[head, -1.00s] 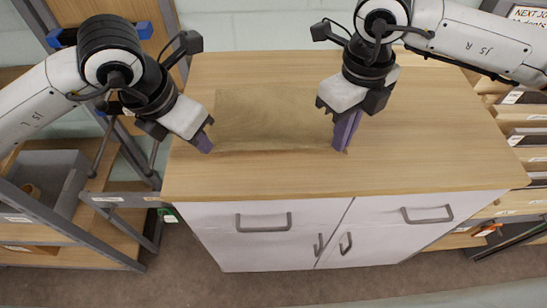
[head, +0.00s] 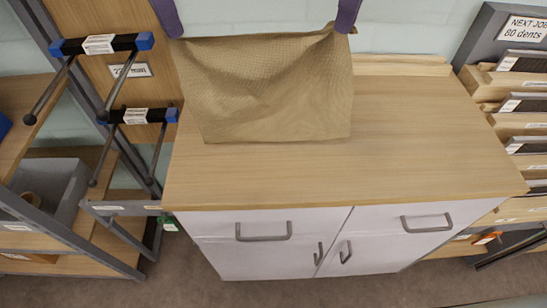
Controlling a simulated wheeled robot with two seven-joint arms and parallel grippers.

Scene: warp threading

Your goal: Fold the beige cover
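The beige cover (head: 265,85) hangs in the head view from its two upper corners, with its lower edge at or just above the wooden cabinet top (head: 420,150). Its top edge sags slightly between the corners. My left gripper (head: 167,20) shows only as purple fingers at the cover's upper left corner. My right gripper (head: 346,18) shows as purple fingers at the upper right corner. Both appear shut on the cover; the rest of both arms is out of view.
The cabinet top is clear in front and to the right. A rack with dark rods (head: 100,45) and a grey bin (head: 50,185) stands at the left. A shelf of labelled slots (head: 520,105) and a sign (head: 525,28) are at the right.

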